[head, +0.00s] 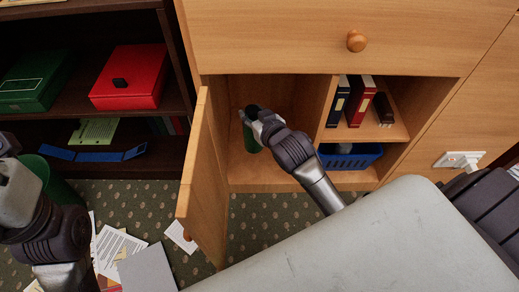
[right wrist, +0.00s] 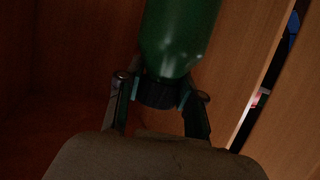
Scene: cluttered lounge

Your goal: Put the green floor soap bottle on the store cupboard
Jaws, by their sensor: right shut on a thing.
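The green floor soap bottle (head: 250,139) is inside the left compartment of the open store cupboard (head: 290,40), near its front. It looks about upright; I cannot tell whether its base touches the compartment floor. My right gripper (head: 254,118) is shut on the bottle at its dark cap end. In the right wrist view, the green body (right wrist: 178,35) extends beyond the fingers (right wrist: 160,95) and the black cap is between them. My left gripper (head: 8,148) is partly cut off at the left edge, and its fingers do not show clearly.
The cupboard door (head: 203,175) stands open to the left of my right arm. Binders (head: 360,100) and a blue basket (head: 350,157) fill the right compartments. A dark shelf holds a red box (head: 130,78). Papers (head: 115,245) litter the floor beside a green bin (head: 62,188).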

